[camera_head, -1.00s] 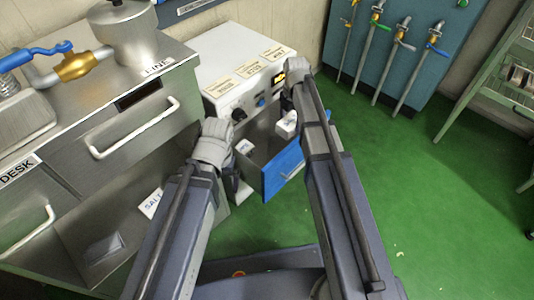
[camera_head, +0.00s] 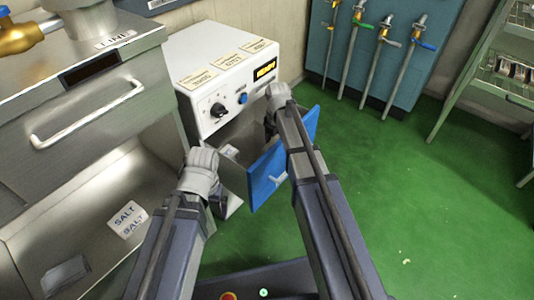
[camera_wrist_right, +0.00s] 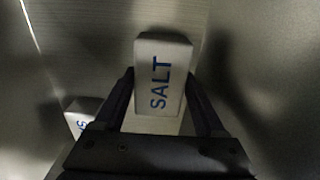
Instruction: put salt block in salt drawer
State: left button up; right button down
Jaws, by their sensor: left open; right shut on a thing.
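A white salt block (camera_wrist_right: 162,82) marked SALT is between the fingers of my right gripper (camera_wrist_right: 160,100), which is shut on it. In the head view my right gripper (camera_head: 270,132) reaches down into the open drawer with the blue front (camera_head: 268,176); the held block is hidden there. Another white block (camera_wrist_right: 82,120) lies at the left in the right wrist view, and a white block shows inside the drawer in the head view (camera_head: 230,151). My left gripper (camera_head: 217,204) is open beside the drawer's left side. A white SALT label (camera_head: 127,218) shows in the steel compartment at left.
The white control box (camera_head: 215,75) stands above the blue-fronted drawer. Green floor (camera_head: 400,200) is clear at right.

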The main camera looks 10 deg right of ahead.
jog(key=shift+f, duration=0.75)
pick_arm(q)
jog(key=shift+f, duration=0.7)
pick_arm(e)
jog(key=shift+r, duration=0.1)
jog(key=shift+w+a, duration=0.25)
jog(key=shift+w, duration=0.2)
jog(key=shift+w+a, duration=0.8)
jog(key=shift+w, duration=0.3)
jog(key=shift+w+a+f+b, duration=0.2)
jog(key=shift+f+b, duration=0.25)
jog(key=shift+b, duration=0.2)
pick_arm(q)
jog(key=shift+f, duration=0.6)
pick_arm(e)
jog(key=shift+s+f, duration=0.15)
pick_arm(q)
jog(key=shift+f, duration=0.1)
pick_arm(e)
jog(key=shift+f, duration=0.1)
